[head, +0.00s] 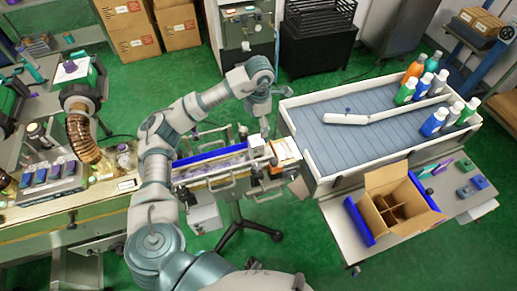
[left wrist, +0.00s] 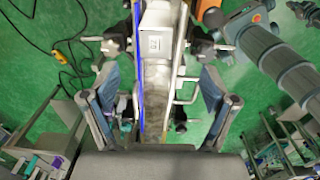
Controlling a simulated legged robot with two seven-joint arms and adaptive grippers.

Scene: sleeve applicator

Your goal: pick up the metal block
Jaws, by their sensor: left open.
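The metal block (left wrist: 157,42) is a pale grey box with a small white label. In the left wrist view it sits in the narrow conveyor channel, ahead of the fingertips and near the top of the picture. In the head view my left gripper (head: 264,122) hangs at the conveyor's right end. My right gripper is not in view.
A narrow conveyor (head: 215,168) with a blue side rail (head: 210,156) and metal brackets runs below the arm. A wide grey-blue belt (head: 365,130) with bottles stands at the right. An open cardboard box (head: 397,200) is on the front right table.

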